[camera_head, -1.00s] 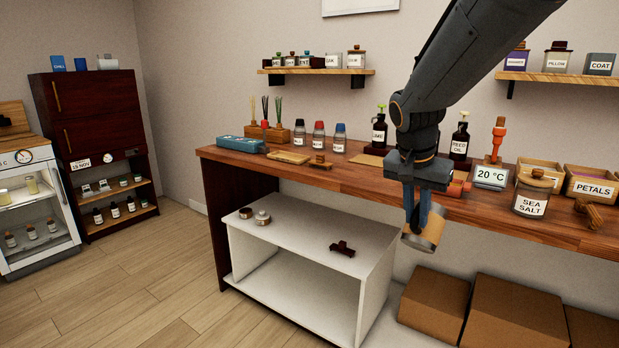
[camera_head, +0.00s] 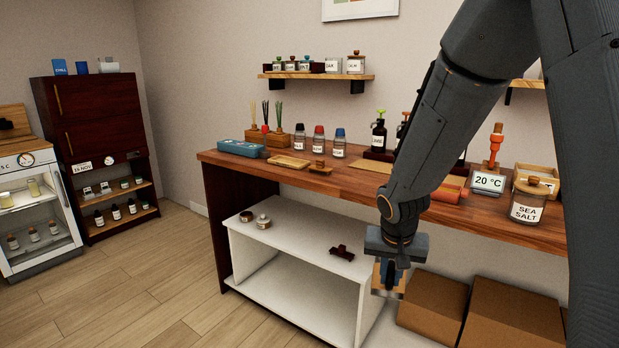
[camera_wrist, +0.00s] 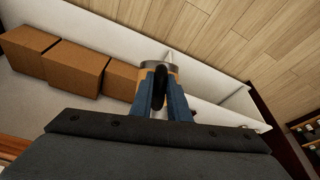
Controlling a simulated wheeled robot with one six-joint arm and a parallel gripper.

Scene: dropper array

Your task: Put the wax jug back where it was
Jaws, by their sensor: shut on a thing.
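The wax jug (camera_head: 377,280), tan with a grey metal band, hangs in my gripper (camera_head: 388,277) in the head view. It is in front of the workbench, below the bench top's front edge, close to the right end of the white low shelf (camera_head: 300,232). In the wrist view my gripper (camera_wrist: 160,88) has its blue fingers shut on the jug's dark handle, with the jug (camera_wrist: 145,72) just beyond the fingertips. Most of the jug is hidden behind the fingers. The jug appears clear of any surface, though its exact height is hard to judge.
The white shelf top carries two small round tins (camera_head: 263,221) and a dark object (camera_head: 342,252); its middle is bare. Cardboard boxes (camera_head: 430,303) stand to the right under the bench. The wooden bench top (camera_head: 350,178) holds bottles, a blue case and a sea salt jar (camera_head: 528,200).

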